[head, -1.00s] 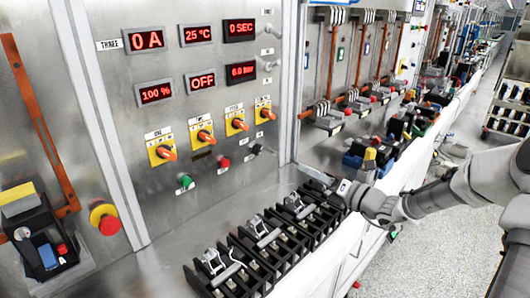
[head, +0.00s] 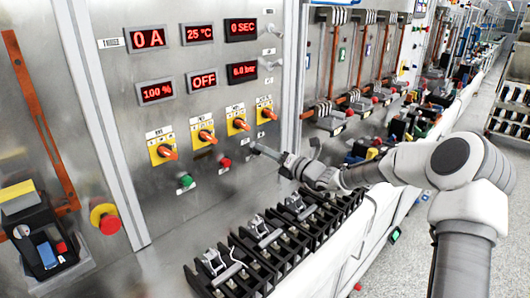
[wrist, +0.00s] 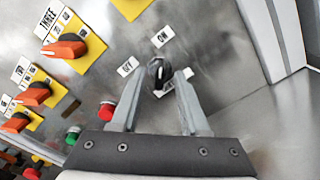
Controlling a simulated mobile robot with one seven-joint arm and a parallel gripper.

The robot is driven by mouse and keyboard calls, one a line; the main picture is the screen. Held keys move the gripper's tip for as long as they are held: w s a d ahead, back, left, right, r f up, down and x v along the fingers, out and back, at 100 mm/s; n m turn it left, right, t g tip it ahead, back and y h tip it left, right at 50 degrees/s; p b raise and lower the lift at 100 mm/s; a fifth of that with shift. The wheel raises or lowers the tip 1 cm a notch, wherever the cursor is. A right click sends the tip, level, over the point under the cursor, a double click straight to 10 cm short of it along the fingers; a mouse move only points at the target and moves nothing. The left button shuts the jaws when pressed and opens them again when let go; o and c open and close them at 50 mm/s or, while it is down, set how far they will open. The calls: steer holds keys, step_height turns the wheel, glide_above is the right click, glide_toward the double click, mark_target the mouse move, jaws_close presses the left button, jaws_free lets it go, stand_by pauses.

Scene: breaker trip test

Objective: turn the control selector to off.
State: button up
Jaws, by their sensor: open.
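The control selector is a small black knob (wrist: 157,72) on the steel panel, between my fingertips in the wrist view. An OFF label (wrist: 127,66) sits to its upper left, an ON label (wrist: 163,37) above it. A further label beside it is partly covered by my finger. I cannot tell clearly which label the knob points to. My gripper (wrist: 160,76) is open, one finger on each side of the knob, with gaps visible.
A red button (wrist: 106,111) is close to my left finger in the wrist view. Green (head: 186,180) and red buttons and orange selectors (head: 239,122) are to the left. A black terminal row (head: 270,240) lies below my gripper. A panel edge (wrist: 270,35) rises at right.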

steer(key=shift+w+a, duration=0.25)
jaws_close()
steer(key=shift+n+b, duration=0.3)
steer(key=n+b, duration=0.8)
steer(key=b, duration=0.3)
steer(key=n+b, duration=0.9)
steer(key=b, duration=0.2)
steer(key=shift+s+a+f, duration=0.1)
steer(key=shift+s+a, duration=0.05)
steer(key=shift+s, duration=0.05)
steer(key=shift+n, duration=0.3)
